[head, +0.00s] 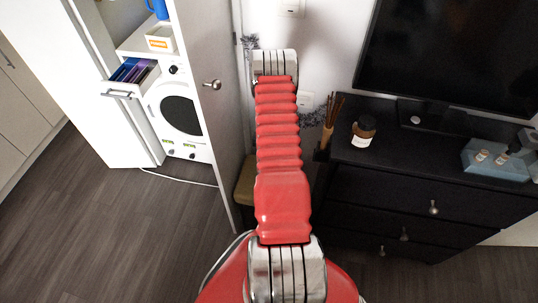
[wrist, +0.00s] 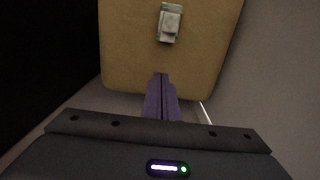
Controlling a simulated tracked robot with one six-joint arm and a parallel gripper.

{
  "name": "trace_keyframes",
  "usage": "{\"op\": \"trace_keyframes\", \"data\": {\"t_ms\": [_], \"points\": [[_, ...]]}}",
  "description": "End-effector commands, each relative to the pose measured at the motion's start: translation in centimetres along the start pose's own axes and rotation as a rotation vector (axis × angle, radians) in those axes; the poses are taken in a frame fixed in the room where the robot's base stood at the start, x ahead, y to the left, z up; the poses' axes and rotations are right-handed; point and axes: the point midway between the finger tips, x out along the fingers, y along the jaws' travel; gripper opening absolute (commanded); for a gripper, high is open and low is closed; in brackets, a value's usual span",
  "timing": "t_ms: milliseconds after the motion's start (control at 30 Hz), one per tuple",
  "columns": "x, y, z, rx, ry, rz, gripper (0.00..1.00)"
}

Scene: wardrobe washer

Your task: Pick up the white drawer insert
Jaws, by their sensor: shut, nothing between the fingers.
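A small white box with an orange label (head: 160,40) stands on the shelf above the washer. In the wrist view, my gripper (wrist: 160,77) has its purple fingers together and empty, in front of a tan case. Neither the drawer nor the white box shows in the wrist view. My gripper is not visible in the head view.
The tan case (wrist: 165,60) has a pale clasp; part of it shows low behind the open wardrobe door (head: 212,120). The washer (head: 180,115) stands inside the wardrobe. A black dresser (head: 375,190) stands at right. Floor at left is clear, apart from a white cable.

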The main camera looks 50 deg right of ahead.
Motion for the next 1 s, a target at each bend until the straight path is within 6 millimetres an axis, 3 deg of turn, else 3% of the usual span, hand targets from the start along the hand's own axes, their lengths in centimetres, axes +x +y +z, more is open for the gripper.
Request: {"op": "trace_keyframes", "data": {"t_ms": [400, 800, 1000], "points": [[4.2, 0.1, 0.0, 0.001, 0.000, 0.000, 0.00], [4.0, 0.1, 3.3, 0.002, 0.000, -0.001, 0.00], [4.1, 0.1, 4.0, 0.003, 0.000, -0.001, 0.00]]}}
